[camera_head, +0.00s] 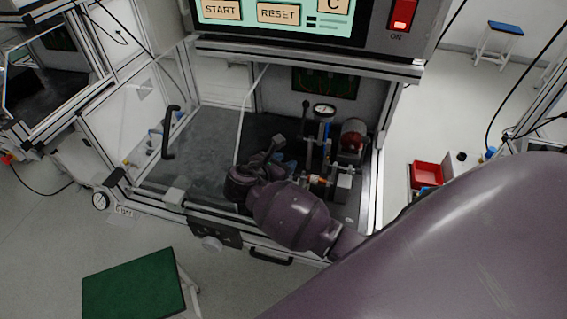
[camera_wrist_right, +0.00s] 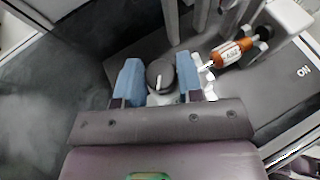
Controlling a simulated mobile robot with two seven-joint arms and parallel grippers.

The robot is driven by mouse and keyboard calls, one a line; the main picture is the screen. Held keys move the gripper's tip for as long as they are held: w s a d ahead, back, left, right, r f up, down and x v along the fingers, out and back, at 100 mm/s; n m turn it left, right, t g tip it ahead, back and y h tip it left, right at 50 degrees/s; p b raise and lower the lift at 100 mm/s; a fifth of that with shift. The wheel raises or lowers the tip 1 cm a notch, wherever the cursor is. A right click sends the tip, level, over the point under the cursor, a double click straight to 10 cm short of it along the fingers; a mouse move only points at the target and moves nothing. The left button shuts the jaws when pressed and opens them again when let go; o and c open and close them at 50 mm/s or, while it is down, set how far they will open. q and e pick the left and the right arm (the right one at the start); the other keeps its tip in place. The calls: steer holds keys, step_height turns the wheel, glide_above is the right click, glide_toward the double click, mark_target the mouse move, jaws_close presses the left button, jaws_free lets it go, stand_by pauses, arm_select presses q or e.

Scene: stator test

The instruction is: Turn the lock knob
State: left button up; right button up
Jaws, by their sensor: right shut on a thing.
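The lock knob (camera_wrist_right: 160,75) is a round black knob with a white line on its face. It shows in the right wrist view between the two blue fingers of my right gripper (camera_wrist_right: 160,82). The right gripper is shut on the knob, one finger on each side. In the head view my right gripper (camera_head: 283,162) reaches into the open test cabinet, and my wrist and arm hide the knob there. My left gripper is in neither view.
A clear door with a black handle (camera_head: 168,132) is at the left. A green stool (camera_head: 134,284) stands in front.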

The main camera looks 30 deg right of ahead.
steer(key=o, duration=0.9)
steer(key=shift+a, duration=0.1)
steer(key=v, duration=1)
steer(key=shift+s+a+r, duration=0.1)
steer(key=shift+a+r, duration=0.1)
